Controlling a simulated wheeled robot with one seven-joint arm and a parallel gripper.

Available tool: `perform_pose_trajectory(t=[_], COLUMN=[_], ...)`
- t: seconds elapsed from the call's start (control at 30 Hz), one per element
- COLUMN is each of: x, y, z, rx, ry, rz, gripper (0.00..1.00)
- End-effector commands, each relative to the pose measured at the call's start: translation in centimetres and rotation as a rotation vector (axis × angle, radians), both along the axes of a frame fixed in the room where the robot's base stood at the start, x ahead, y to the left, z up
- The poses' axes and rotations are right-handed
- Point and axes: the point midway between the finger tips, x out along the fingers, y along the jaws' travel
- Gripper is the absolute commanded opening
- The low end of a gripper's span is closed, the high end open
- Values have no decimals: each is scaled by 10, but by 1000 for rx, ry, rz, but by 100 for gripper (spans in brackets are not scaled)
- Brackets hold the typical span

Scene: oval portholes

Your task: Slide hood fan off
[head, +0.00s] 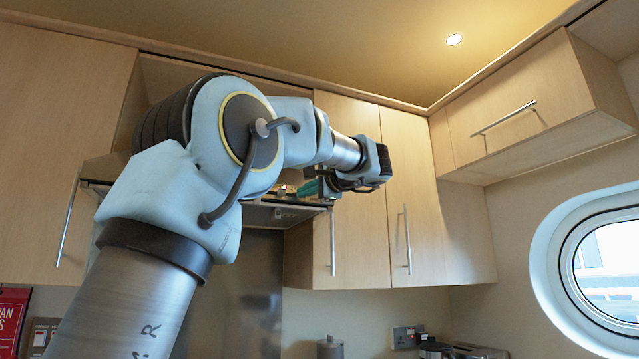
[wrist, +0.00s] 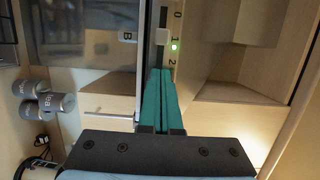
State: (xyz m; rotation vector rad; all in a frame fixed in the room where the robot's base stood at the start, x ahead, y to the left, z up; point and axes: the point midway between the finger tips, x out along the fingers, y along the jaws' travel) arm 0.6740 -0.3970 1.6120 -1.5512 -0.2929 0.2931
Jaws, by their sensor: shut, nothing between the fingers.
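The range hood (head: 277,215) is mounted under the cabinets, partly hidden behind my arm in the head view. In the wrist view its control strip (wrist: 160,12) carries marks 0, 1 and 2, with a lit green light (wrist: 174,47) between 1 and 2. A pale slider knob (wrist: 161,36) sits on the strip about level with the 1. My gripper (wrist: 160,71) is shut and empty, its teal fingers pressed together. The fingertips lie just below the knob in the picture, near the 2; I cannot tell whether they touch the strip. The gripper also shows by the hood (head: 308,188).
Wooden wall cabinets (head: 350,200) with bar handles stand right of the hood, close to my wrist. Another cabinet (head: 520,100) hangs at upper right. Grey canisters (wrist: 45,95) show far below in the wrist view. A porthole window (head: 605,270) is at right.

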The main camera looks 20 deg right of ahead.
Motion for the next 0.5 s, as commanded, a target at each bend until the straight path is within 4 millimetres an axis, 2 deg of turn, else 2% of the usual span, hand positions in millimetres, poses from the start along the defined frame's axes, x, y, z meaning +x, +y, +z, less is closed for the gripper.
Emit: perform_pose_trajectory(t=[0.1, 0.2, 0.5], x=[-2, -3, -3], y=[14, 19, 22], z=[2, 0, -1], rx=[1, 0, 0], ry=[0, 1, 0], rz=[1, 0, -1], gripper=[0, 0, 0])
